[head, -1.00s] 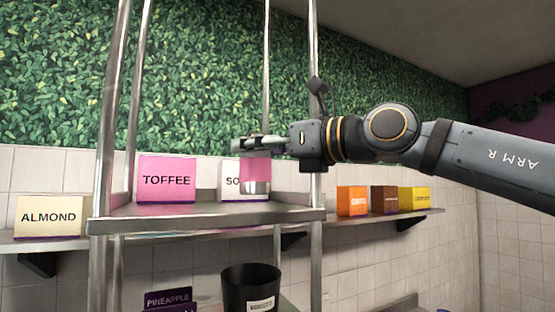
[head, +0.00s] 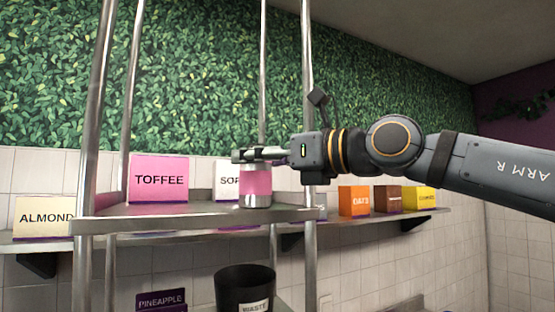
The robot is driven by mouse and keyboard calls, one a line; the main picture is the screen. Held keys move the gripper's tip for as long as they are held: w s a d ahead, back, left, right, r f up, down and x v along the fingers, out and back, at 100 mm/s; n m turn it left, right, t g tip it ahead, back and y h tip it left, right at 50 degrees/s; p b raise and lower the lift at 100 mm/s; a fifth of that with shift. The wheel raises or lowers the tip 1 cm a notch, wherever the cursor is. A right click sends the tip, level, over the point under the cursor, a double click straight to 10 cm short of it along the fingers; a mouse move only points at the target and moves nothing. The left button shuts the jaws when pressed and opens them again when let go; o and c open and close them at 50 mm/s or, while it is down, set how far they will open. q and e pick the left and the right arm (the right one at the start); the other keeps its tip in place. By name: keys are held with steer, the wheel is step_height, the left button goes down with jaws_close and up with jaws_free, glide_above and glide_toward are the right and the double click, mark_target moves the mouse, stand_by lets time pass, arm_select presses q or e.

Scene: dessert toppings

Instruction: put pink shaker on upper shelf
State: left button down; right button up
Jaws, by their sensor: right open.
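The pink shaker (head: 256,183), with a pink band and a metal base, stands upright on the upper shelf (head: 150,222) near its right front corner. My right gripper (head: 254,155) is open at the shaker's top, its fingers reaching in from the right. The fingers hide the shaker's top, and I cannot tell whether they touch it. My left gripper is out of view.
A TOFFEE box (head: 159,180) and a partly hidden white box (head: 228,177) stand behind. Metal posts (head: 308,100) frame the shelf. A black waste bin (head: 244,288) is below. An orange box (head: 353,200) stands on the wall shelf. Shelf space left of the shaker is clear.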

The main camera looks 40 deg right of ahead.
steer(key=b+v, duration=0.1)
steer(key=v, duration=0.1)
steer(key=b+v, duration=0.1)
steer(key=v, duration=0.1)
steer(key=shift+a+f+b, duration=0.2)
steer(key=shift+f+b, duration=0.2)
steer(key=b+v, duration=0.2)
steer(key=v, duration=0.5)
steer(key=shift+s+r, duration=0.15)
steer(key=shift+r, duration=0.25)
steer(key=shift+d, duration=0.1)
steer(key=shift+d, duration=0.1)
